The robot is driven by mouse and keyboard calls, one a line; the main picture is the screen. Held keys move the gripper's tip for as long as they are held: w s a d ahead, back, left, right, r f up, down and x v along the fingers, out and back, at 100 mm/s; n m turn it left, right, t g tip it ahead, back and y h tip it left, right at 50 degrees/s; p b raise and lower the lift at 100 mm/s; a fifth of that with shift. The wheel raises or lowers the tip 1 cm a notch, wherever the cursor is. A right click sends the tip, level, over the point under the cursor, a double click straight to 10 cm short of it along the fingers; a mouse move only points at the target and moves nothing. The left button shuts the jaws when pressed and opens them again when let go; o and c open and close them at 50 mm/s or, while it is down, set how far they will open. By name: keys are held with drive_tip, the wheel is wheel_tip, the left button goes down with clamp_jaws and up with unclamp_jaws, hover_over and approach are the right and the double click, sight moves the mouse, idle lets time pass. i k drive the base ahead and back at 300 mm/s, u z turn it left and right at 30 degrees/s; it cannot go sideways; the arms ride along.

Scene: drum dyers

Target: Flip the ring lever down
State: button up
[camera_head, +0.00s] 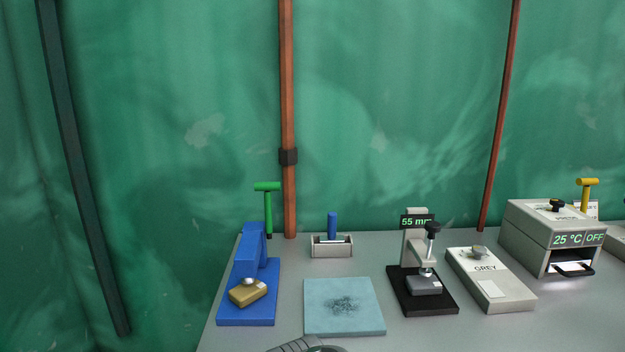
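No lever in view carries a readable "ring" label, so I cannot tell which one is the ring lever. A green T-topped lever (267,205) stands upright at the back left, behind the blue device (250,308). A yellow T-topped lever (586,195) stands upright at the grey box (527,240) on the right, which reads 25 °C and OFF. A short blue upright handle (332,226) rises from a small pale tray (331,250). My gripper is not in view.
A tan block (248,292) sits on the blue device. A light blue mat (344,317) lies front centre. A black-based stand (437,303) reads 55 mm. A flat box marked GREY (508,298) stands beside it. A grey ribbed part shows at the bottom edge.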

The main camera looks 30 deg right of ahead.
sight(267, 186)
drive_tip(key=z, duration=0.35)
drive_tip(key=k, duration=0.5)
drive_tip(key=u, duration=1.65)
drive_tip(key=i, duration=0.9)
drive_tip(key=z, duration=2.15)
